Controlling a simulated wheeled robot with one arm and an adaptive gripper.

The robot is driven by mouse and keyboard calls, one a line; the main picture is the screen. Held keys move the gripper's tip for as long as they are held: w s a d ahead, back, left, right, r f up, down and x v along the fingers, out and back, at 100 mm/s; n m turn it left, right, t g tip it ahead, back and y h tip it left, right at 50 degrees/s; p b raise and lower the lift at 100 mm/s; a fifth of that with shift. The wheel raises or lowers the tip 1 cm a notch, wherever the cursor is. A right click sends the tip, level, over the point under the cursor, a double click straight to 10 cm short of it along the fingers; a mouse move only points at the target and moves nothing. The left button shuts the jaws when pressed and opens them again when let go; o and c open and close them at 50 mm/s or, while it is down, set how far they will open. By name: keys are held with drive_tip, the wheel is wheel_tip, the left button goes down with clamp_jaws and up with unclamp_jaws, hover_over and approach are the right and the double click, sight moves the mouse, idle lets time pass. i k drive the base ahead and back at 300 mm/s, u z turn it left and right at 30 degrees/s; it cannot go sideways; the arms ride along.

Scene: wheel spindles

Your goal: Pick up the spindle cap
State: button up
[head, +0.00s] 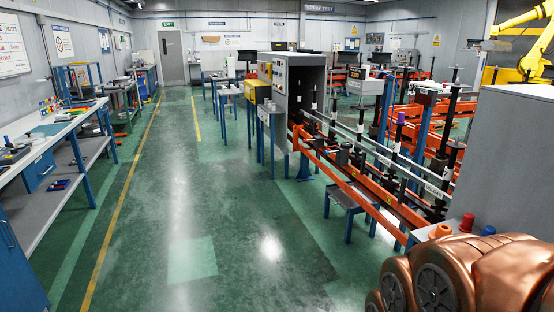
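Several small coloured caps sit on a ledge at the lower right: a dark red cap (467,222), an orange cap (440,232) and a blue cap (488,230), partly hidden behind my copper-coloured arm. A purple cap (401,117) tops one of the black spindles on the orange rack. I cannot tell which is the spindle cap. My arm fills the lower right corner close to these caps. My gripper is not in view.
The orange spindle rack (348,178) runs from a grey machine housing (302,88) toward the right front. A grey cabinet (507,150) stands at the right. A long workbench (42,140) lines the left. The green floor (195,190) between is clear.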

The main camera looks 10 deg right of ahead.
sight(400, 117)
drive_tip(key=u, duration=0.2)
drive_tip(key=i, duration=1.75)
drive_tip(key=z, duration=0.55)
drive_tip(key=i, duration=1.85)
drive_tip(key=z, duration=0.8)
drive_tip(key=i, duration=0.35)
drive_tip(key=z, duration=0.1)
